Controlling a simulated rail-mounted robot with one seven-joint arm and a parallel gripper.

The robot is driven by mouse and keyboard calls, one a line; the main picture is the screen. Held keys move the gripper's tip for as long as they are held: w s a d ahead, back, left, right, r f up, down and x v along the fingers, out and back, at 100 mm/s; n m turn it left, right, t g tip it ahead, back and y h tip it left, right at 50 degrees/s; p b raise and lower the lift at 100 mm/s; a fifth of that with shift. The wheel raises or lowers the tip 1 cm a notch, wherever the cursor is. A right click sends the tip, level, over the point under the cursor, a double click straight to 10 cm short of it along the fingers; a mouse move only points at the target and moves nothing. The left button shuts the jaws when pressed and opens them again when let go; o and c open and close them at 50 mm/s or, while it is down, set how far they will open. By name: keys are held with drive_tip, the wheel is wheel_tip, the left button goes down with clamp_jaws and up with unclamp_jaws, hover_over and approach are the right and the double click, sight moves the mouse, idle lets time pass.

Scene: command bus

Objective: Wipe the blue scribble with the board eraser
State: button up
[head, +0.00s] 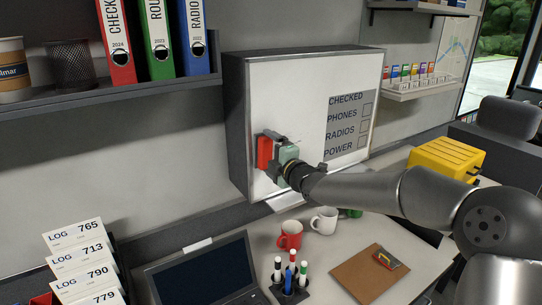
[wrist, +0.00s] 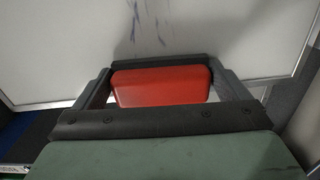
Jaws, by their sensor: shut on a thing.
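The red board eraser (head: 264,152) is held against or very near the lower left part of the whiteboard (head: 290,90). My gripper (head: 272,150) is shut on it. In the wrist view the eraser (wrist: 160,87) sits between the two dark fingers of my gripper. Faint bluish-dark strokes of the scribble (wrist: 150,14) show on the board just beyond the eraser, at the top of the wrist view, with a grey smudge around them. I cannot make out the scribble in the head view. Whether the eraser touches the board is hard to tell.
A grey checklist panel (head: 348,123) is on the board's right side. Below stand a red mug (head: 290,235), a white mug (head: 325,221), a marker holder (head: 288,285) and a laptop (head: 205,275). A binder shelf (head: 150,78) is at upper left.

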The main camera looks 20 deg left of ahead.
sight(310, 135)
drive_tip(key=shift+w+a, duration=0.15)
drive_tip(key=shift+a, duration=0.05)
drive_tip(key=shift+w+d, duration=0.1)
drive_tip(key=shift+w+d+p, duration=0.65)
drive_tip(key=shift+w+d, duration=0.5)
drive_tip(key=shift+w, duration=0.2)
drive_tip(key=shift+w+d+p, duration=0.65)
drive_tip(key=shift+w+d, duration=0.45)
drive_tip(key=shift+w, duration=0.3)
drive_tip(key=shift+w+d+p, duration=0.65)
drive_tip(key=shift+w+d, duration=0.5)
drive_tip(key=shift+w, duration=0.2)
drive_tip(key=shift+w+d+r+p, duration=0.15)
drive_tip(key=shift+w+d+p, duration=0.6)
drive_tip(key=shift+w, duration=0.15)
drive_tip(key=shift+w+d+r+p, duration=0.1)
drive_tip(key=shift+w+d+p, duration=0.5)
drive_tip(key=shift+w+p, duration=0.2)
drive_tip(key=shift+w+d+f+p, duration=0.2)
drive_tip(key=shift+w+d+p, duration=0.4)
drive_tip(key=shift+w+d, duration=0.4)
drive_tip(key=shift+w+a, duration=0.1)
drive_tip(key=shift+a, duration=0.05)
drive_tip(key=shift+a+f+b, duration=0.1)
drive_tip(key=shift+b, duration=0.55)
